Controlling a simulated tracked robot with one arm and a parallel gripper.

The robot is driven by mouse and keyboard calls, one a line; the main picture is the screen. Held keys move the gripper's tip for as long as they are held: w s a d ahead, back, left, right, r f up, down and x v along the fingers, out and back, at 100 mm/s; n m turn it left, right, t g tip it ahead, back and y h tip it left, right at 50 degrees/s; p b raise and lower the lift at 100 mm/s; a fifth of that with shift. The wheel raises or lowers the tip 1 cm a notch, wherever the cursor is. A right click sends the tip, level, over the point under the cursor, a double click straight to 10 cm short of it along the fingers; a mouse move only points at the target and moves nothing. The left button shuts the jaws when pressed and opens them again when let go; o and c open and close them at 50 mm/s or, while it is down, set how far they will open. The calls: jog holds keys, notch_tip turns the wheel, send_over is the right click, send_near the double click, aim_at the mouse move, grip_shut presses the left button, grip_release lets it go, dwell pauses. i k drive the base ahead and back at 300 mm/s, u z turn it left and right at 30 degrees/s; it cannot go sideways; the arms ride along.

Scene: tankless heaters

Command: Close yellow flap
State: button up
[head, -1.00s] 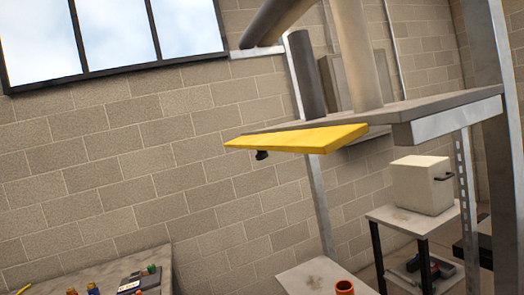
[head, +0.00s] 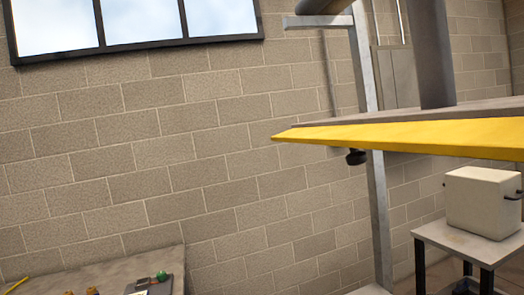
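The yellow flap (head: 420,137) is a long flat panel at the right of the head view. It sticks out nearly level along the edge of a grey shelf-like plate (head: 385,117), and its tip points left. A small dark knob (head: 356,157) hangs just below the flap near its left end. The flap's right end runs out of the picture. My gripper is not visible in this view.
A grey pipe (head: 432,55) rises above the plate, and a metal post (head: 376,200) stands behind the flap. A white box (head: 484,202) sits on a small table (head: 465,242) at lower right. A bench (head: 100,270) with small items is at lower left. The space left of the flap is clear.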

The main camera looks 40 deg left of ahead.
aim_at(500, 139)
jog(key=u, duration=0.3)
jog(key=i, duration=0.1)
jog(key=u, duration=2.25)
jog(key=k, duration=2.35)
jog(key=z, duration=1.15)
jog(key=i, duration=1)
jog(key=u, duration=0.05)
